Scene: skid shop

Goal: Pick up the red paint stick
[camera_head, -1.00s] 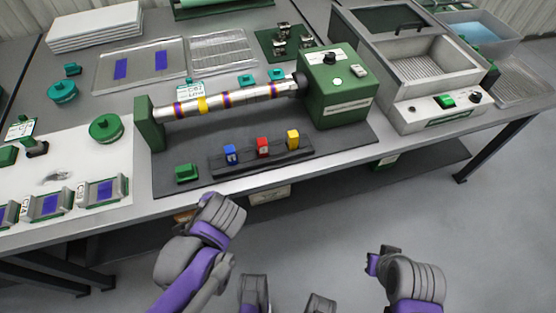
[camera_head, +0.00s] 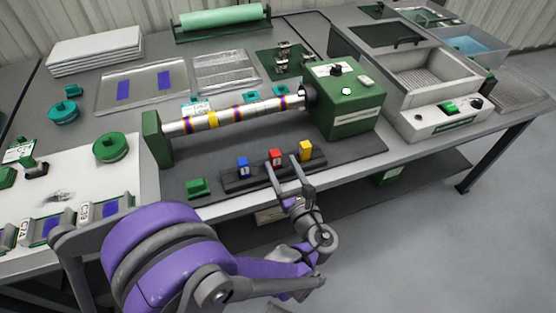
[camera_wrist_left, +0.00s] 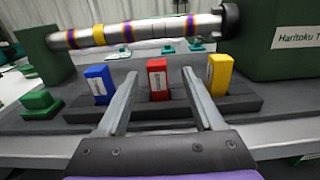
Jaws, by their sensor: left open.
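The red paint stick (camera_head: 275,157) stands upright in a dark rack (camera_head: 234,183), between the blue stick (camera_head: 243,167) and the yellow stick (camera_head: 306,150). My left gripper (camera_head: 288,166) is open in front of the rack. In the left wrist view, its two fingers (camera_wrist_left: 158,92) point toward the rack, with the red stick (camera_wrist_left: 157,79) showing in the gap between them. The blue stick (camera_wrist_left: 99,84) is left of the left finger and the yellow stick (camera_wrist_left: 219,75) is right of the right finger. Contact with the red stick cannot be told. My right gripper is not in view.
A banded metal roller (camera_head: 240,112) runs behind the rack to a green motor box (camera_head: 347,103). A small green block (camera_head: 197,188) sits left of the rack. A grey basin unit (camera_head: 432,85) stands at the right. Floor is clear at the right front.

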